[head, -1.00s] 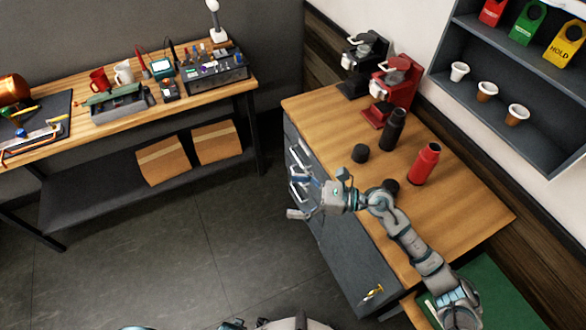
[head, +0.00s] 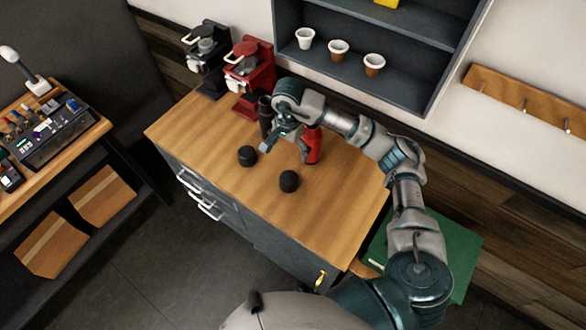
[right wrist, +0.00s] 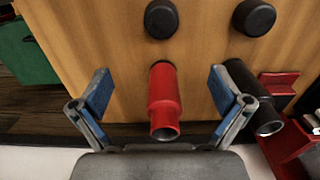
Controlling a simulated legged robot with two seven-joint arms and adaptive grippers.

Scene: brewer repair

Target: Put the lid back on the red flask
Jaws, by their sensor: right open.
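The red flask (head: 314,146) stands upright on the wooden counter, partly hidden by my right gripper (head: 286,149) in the head view. In the right wrist view the red flask (right wrist: 164,100) shows its open mouth, with no lid on it. My right gripper is open, with its blue-padded fingers apart on either side of the flask in that view; neither finger visibly touches it. Two black round lids, one (head: 247,156) at left and one (head: 289,181) nearer, lie on the counter. Both lids also show in the right wrist view (right wrist: 161,18) (right wrist: 254,17). My left gripper is out of view.
A black flask (head: 265,117), also open in the right wrist view (right wrist: 262,105), stands close beside the red one. A red brewer (head: 249,75) and a black brewer (head: 207,58) stand behind. A shelf with cups (head: 339,50) hangs above. The counter's front (head: 300,225) is clear.

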